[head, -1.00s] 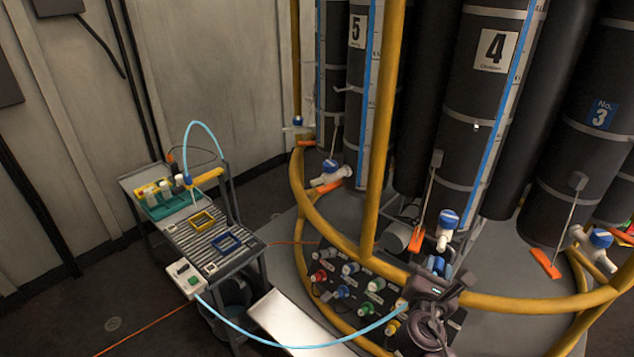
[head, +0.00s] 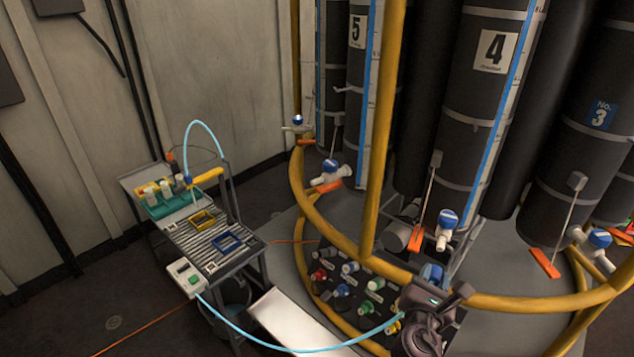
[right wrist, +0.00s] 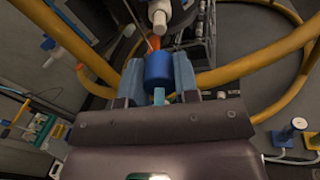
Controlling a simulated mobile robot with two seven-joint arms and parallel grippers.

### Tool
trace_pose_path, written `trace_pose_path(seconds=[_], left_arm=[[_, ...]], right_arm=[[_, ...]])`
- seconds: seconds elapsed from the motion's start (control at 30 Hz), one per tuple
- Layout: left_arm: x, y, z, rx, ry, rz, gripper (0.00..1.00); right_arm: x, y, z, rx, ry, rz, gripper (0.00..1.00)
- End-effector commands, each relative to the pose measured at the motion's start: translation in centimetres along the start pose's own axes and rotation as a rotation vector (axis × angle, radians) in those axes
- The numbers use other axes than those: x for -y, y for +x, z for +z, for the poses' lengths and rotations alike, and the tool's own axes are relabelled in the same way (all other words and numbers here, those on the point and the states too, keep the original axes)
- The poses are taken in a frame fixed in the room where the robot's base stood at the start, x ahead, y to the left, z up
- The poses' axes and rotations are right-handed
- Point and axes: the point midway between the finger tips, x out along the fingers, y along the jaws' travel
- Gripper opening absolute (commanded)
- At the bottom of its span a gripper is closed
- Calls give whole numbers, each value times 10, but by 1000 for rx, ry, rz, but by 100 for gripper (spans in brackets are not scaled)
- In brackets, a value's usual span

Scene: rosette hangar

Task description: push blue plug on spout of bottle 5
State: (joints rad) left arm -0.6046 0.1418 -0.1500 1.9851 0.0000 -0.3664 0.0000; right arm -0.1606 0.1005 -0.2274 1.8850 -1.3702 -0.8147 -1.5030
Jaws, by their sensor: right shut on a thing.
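My right gripper (head: 432,279) is shut on the blue plug (right wrist: 158,68), whose round body shows between the two fingers in the right wrist view. In the head view my right gripper is below the blue-capped valve of bottle 4 (head: 446,228). Bottle 5 (head: 356,32) stands farther left and back. A white spout with a blue cap (head: 330,172) is at its foot. My left gripper is not in view.
A yellow ring rail (head: 520,303) and a yellow post (head: 375,150) surround the bottles. A panel of coloured connectors (head: 345,285) lies below the rail. A light blue hose (head: 290,346) runs from a cart (head: 255,255) at left towards my right gripper.

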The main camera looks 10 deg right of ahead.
Motion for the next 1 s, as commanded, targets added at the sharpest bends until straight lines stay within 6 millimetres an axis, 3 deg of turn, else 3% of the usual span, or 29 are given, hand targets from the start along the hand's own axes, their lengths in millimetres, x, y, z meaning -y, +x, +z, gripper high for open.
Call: trace_pose_path(seconds=[0.27, 0.47, 0.7, 1.0], left_arm=[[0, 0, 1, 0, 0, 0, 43], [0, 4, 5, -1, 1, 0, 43], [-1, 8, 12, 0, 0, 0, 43], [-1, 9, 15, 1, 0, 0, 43]], right_arm=[[-3, 0, 2, -2, 1, 19, 0], [-32, -6, 18, -37, 10, 191, 0], [-73, -35, 33, -115, 6, 465, 0], [-88, -54, 38, -157, -1, 586, 0]])
